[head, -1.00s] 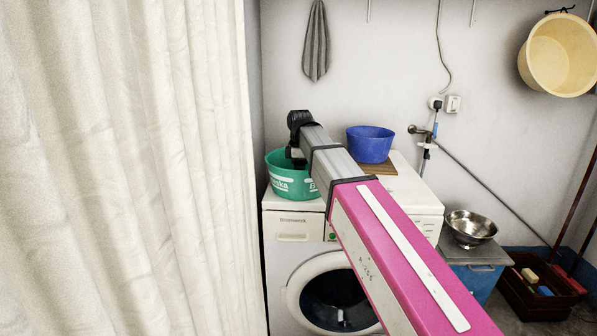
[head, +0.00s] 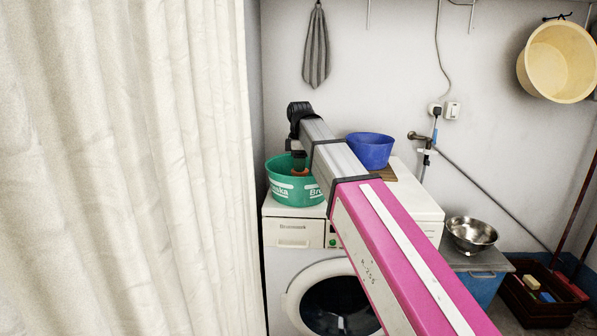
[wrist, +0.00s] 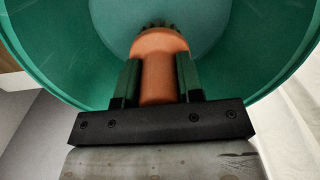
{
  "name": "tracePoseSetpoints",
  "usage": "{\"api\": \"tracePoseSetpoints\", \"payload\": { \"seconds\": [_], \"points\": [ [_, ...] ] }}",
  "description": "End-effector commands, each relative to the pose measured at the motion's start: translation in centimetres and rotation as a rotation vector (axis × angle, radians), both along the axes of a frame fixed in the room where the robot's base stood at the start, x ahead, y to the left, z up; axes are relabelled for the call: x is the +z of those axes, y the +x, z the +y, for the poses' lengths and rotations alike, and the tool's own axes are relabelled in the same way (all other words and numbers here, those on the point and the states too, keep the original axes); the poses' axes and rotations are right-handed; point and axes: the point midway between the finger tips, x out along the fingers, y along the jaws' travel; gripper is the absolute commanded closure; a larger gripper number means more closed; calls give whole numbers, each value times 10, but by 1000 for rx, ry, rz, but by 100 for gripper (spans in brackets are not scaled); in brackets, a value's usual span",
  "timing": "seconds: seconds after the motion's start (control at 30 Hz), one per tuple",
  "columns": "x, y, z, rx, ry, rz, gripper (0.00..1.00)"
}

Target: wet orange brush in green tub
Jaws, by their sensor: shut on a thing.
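The green tub (head: 294,192) with white lettering stands on the left of the washing machine top. My gripper (wrist: 160,78) is shut on the orange brush (wrist: 160,62), with one finger on each side of its body. Dark bristles show at the brush's far end in the wrist view, toward the tub's bottom. In the head view the orange of the brush (head: 300,172) shows at the tub's opening, below my gripper (head: 298,160). The tub's inside (wrist: 70,40) surrounds the brush in the wrist view. I cannot tell whether the bristles touch water.
A blue bowl (head: 371,152) sits on a wooden board behind my arm on the white washing machine (head: 290,235). A tap (head: 420,136) is on the wall. A steel bowl (head: 471,235) stands at the right. A pale curtain (head: 120,170) fills the left side.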

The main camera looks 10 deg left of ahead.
Motion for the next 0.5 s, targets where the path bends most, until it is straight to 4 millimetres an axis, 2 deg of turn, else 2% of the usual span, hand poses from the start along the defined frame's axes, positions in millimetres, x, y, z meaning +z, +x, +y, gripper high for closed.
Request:
{"api": "tracePoseSetpoints", "payload": {
  "seconds": [0.5],
  "points": [
    [45, 1, 0, 0, 0, -1, 90]
  ]
}}
